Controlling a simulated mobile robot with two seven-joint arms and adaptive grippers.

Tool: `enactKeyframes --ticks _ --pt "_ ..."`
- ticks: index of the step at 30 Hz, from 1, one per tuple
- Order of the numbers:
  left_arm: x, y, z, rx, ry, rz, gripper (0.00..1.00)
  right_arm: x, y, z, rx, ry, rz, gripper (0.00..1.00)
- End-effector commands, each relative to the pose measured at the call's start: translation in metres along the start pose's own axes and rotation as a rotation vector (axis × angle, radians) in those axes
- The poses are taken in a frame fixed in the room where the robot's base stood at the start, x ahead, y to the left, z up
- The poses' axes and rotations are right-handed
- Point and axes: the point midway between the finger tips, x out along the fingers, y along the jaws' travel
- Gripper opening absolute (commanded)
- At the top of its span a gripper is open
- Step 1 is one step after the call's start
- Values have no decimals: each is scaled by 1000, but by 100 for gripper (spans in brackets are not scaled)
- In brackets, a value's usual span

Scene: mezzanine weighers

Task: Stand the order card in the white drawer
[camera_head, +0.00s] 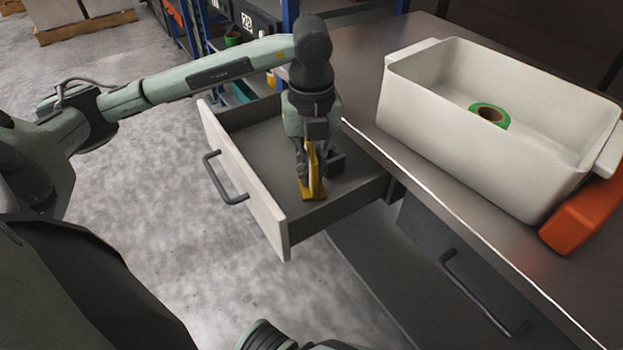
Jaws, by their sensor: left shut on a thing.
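The white drawer (243,180) is pulled out from the bench, with a white front, a dark handle and a dark grey inside. My left gripper (319,165) points down into the drawer and is shut on a yellow upright piece with a flat foot, which I take for the order card (313,192). The card stands near the drawer's right front part; whether its foot touches the drawer floor I cannot tell. The gripper hides part of the card. My right gripper does not show.
On the bench top (365,75) stands a big white bin (480,150) with a green tape roll (490,115) inside. An orange object (585,215) lies beside the bin. A closed grey drawer (450,255) sits below the bench edge. Floor left of the white drawer is clear.

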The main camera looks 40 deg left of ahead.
Motion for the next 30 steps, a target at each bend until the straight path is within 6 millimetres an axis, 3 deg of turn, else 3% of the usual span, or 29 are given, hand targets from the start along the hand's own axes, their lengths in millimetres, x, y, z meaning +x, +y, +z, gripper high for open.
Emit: enactKeyframes --ticks 6,17,18,22,30 --pt "30 1 0 -1 2 3 0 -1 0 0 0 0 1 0" --pt "34 0 0 0 0 0 0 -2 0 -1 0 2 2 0" --pt "34 0 0 0 0 0 12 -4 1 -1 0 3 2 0" --pt "33 0 0 0 1 0 28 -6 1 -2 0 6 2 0" --pt "33 0 0 0 0 0 30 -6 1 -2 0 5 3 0"
